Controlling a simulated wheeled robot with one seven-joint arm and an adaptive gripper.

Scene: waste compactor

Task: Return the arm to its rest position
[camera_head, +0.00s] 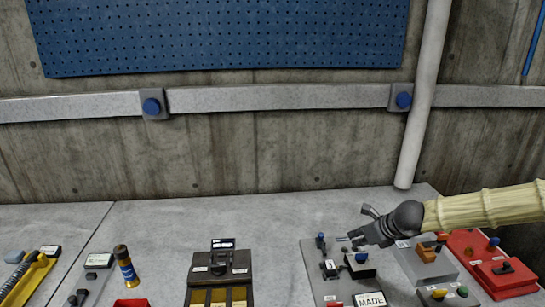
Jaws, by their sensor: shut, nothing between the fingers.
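My gripper (343,239) is in the head view at the right, dark grey, at the end of my arm, which reaches in from the right edge in a pale ribbed cover. The fingers point left and are shut with nothing between them. They are over a grey panel (338,285) with small parts on it; I cannot tell the exact height above it. The gripper and wrist hide part of the panel's back edge.
A red box (508,277) and a grey block with an orange part (428,262) stand right of the gripper. A dark slotted unit (221,270), a battery-like cylinder (126,266) and a yellow tray (27,280) stand to the left. A vertical pipe (420,110) rises behind the arm. The back of the bench (160,225) is clear.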

